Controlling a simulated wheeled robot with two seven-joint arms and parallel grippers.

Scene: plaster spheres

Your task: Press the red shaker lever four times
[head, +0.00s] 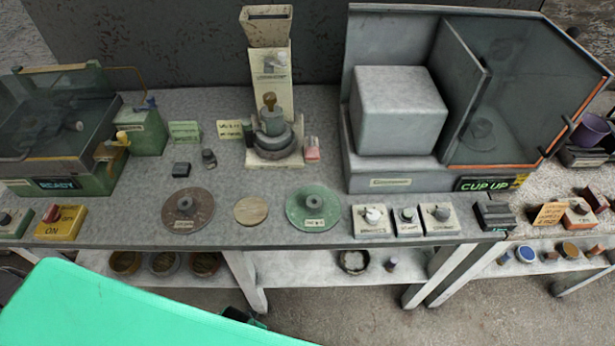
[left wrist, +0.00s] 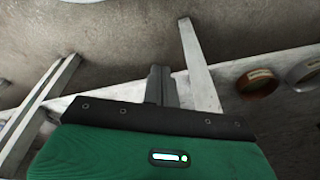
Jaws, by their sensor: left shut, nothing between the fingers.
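Several red parts show in the head view, and I cannot tell for sure which is the shaker lever. A red lever (head: 53,213) sits on a yellow box marked ON at the left front of the bench. A small red-topped block (head: 312,148) stands right of the central dispenser. Another red part (head: 597,199) is at the far right. My left arm crosses the bottom left under a teal cover, below the bench front. In the left wrist view my left gripper (left wrist: 160,84) is shut and empty, touching nothing that I can see. My right gripper is out of view.
The grey bench (head: 222,232) carries a glass tank (head: 60,125) at left, a dispenser (head: 272,130), discs, and a large grey cabinet (head: 400,110) with a CUP UP display. Knob boxes line the front edge. A lower shelf (head: 300,268) holds bowls.

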